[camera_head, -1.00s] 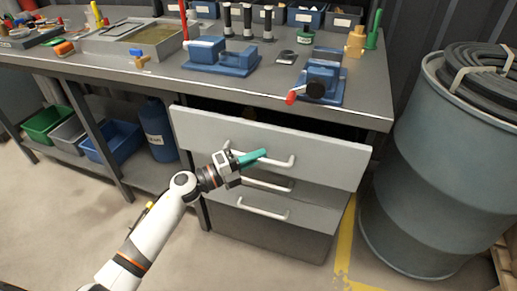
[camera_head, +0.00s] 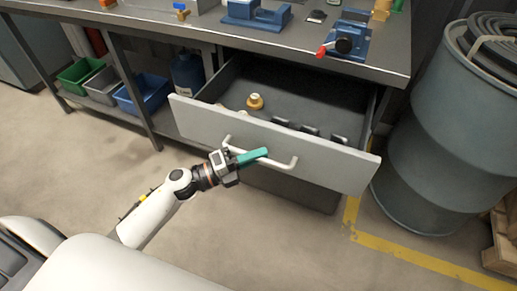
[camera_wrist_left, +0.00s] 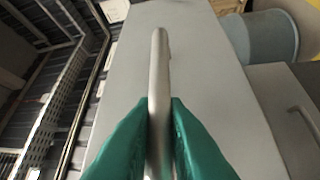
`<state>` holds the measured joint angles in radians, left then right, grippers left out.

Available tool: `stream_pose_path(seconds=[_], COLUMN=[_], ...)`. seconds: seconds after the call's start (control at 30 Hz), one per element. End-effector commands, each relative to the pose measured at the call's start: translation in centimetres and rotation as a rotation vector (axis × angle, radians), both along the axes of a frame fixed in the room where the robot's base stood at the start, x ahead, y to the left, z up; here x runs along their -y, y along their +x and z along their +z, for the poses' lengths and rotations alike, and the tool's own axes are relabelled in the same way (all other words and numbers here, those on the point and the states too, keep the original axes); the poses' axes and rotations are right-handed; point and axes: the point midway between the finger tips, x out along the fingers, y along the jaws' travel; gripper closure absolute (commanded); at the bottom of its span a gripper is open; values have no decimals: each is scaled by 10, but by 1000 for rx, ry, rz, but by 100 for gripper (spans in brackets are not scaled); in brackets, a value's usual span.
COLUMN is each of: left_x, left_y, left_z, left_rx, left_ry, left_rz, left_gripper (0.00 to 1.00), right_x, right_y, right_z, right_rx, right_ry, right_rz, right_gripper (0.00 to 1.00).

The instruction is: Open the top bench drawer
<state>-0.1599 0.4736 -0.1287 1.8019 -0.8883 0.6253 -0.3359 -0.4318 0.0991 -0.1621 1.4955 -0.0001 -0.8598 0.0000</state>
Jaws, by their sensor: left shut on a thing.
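The top bench drawer (camera_head: 330,165) is a light grey drawer pulled well out from under the bench top, its inside visible. Its silver bar handle (camera_head: 290,164) runs across the front; in the left wrist view the handle (camera_wrist_left: 159,75) lies between the green fingers. My left gripper (camera_head: 258,155), with green fingertips, is shut on this handle. A brass-coloured fitting (camera_head: 255,101) and several dark items (camera_head: 310,131) lie inside the drawer. The lower drawers are mostly hidden below the open one. My right gripper is not in view.
A blue-grey barrel (camera_head: 430,140) with coiled hose stands right of the bench. The bench top (camera_head: 200,29) carries blue vises (camera_head: 347,40). Green, grey and blue bins (camera_head: 140,93) sit on the lower shelf at left. The floor in front is clear.

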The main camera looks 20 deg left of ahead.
Motion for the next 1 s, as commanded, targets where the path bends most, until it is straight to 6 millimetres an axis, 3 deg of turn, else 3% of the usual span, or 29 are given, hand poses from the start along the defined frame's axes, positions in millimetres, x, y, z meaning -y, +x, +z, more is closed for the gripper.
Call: stream_pose_path(seconds=[0.43,0.47,0.6,1.0], left_x=[0,0,0,-7], left_y=[-2,-2,-2,-9], left_z=[-1,-1,0,-2], left_rx=[0,0,0,-1], left_ry=[1,1,1,2], left_rz=[0,0,0,-1], left_gripper=[100,86,66,66], right_x=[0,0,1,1], right_y=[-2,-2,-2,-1], right_z=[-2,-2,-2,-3], right_rx=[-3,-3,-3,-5], right_ry=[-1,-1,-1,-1], right_rz=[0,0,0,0], right_gripper=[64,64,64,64])
